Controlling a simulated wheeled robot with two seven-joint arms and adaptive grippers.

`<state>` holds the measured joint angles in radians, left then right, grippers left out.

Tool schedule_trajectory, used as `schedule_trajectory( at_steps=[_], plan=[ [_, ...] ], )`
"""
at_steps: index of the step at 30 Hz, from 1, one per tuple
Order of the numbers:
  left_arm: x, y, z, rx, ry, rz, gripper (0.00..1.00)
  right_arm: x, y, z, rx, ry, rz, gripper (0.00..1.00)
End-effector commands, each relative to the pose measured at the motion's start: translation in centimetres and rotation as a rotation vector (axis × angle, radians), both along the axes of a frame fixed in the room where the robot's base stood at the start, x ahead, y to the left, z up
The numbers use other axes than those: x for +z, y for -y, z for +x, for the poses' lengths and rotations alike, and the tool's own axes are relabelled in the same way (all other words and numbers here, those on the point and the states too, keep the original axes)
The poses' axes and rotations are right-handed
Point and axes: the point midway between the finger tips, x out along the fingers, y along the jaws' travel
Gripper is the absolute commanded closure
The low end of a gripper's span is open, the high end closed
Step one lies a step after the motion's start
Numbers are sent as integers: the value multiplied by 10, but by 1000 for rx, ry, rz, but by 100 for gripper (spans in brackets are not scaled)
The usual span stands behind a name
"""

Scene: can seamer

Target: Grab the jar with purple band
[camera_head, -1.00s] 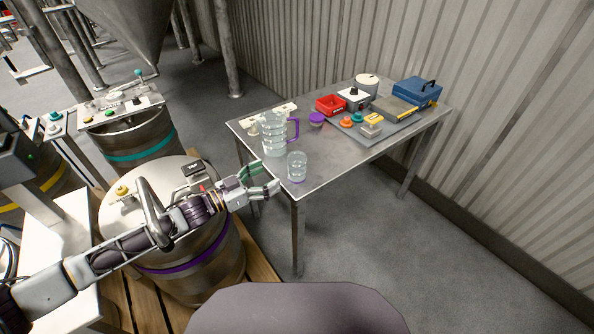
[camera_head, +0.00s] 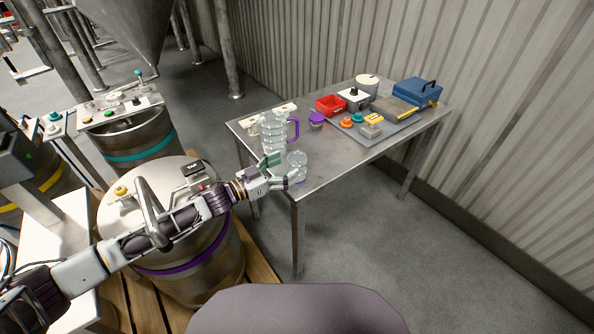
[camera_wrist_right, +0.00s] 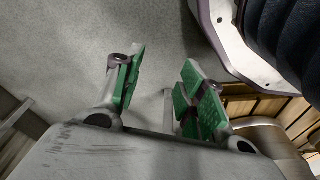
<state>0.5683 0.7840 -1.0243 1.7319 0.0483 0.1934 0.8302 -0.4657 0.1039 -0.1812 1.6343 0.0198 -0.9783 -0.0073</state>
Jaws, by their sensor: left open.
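The clear glass jar (camera_head: 298,159) stands upright on the near left corner of the metal table. In the head view its lower part, where the purple band is, is largely hidden by my left gripper (camera_head: 284,168). The left gripper is open, with its fingers at the jar's near left side. I cannot tell whether they touch it. My right gripper (camera_wrist_right: 160,85) shows in the right wrist view, its green-padded fingers apart with nothing between them.
A clear pitcher (camera_head: 272,135) with a purple handle stands just behind the jar. A purple lid (camera_head: 316,119), a red bin (camera_head: 330,104) and a blue toolbox (camera_head: 417,91) are farther back on the table (camera_head: 335,160). A steel drum (camera_head: 190,265) stands below my left arm.

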Motion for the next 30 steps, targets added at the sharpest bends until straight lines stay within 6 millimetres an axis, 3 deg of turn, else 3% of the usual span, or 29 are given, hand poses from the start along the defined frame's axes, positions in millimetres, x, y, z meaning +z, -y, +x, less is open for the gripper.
schedule_trajectory(
  at_steps=[11, 21, 30],
  plan=[
    [2, 9, 7, -1, 2, -1, 22, -1, 0, -2, 0, -7, 0, 60],
    [4, 35, 26, 0, 1, -1, 22, 19, -6, 1, 3, -14, 7, 60],
    [4, 42, 31, 0, 0, 0, 22, 29, -8, 5, 4, -10, 11, 60]
  ],
)
